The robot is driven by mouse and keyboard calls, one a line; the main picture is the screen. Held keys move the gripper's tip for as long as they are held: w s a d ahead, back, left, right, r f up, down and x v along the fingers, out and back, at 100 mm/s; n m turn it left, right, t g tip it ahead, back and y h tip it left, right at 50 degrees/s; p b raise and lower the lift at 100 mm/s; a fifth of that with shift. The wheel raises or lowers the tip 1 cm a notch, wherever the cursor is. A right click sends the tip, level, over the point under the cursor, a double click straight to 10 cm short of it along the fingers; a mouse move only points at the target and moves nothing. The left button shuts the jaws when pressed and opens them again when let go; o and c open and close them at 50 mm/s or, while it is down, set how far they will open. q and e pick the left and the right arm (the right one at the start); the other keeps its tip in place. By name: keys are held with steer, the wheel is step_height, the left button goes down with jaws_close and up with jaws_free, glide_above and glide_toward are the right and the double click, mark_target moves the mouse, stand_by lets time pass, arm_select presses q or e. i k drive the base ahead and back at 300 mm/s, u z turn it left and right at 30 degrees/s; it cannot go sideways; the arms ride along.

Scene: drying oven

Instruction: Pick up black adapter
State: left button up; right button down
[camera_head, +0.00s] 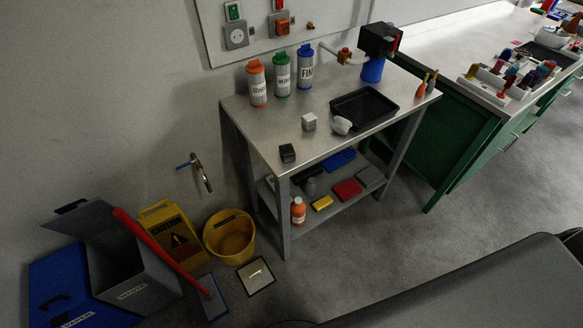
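A small black block (287,153), which looks like the black adapter, sits on the metal table (262,135) near its front left corner. Nothing touches it. A light grey block (309,121) stands a little behind it to the right, and a white rounded piece (342,125) lies further right. Neither of my grippers is in view.
A black tray (364,108) lies at the table's right. An orange-topped bottle (257,84) and two others stand along the back. A yellow bucket (230,237), a caution sign (172,237) and a grey bin (125,265) stand on the floor at left.

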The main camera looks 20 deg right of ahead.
mark_target(287, 153)
steer(key=z, duration=0.5)
steer(key=i, duration=0.5)
steer(key=z, duration=2.3)
steer(key=i, duration=2.1)
steer(key=u, duration=3.25)
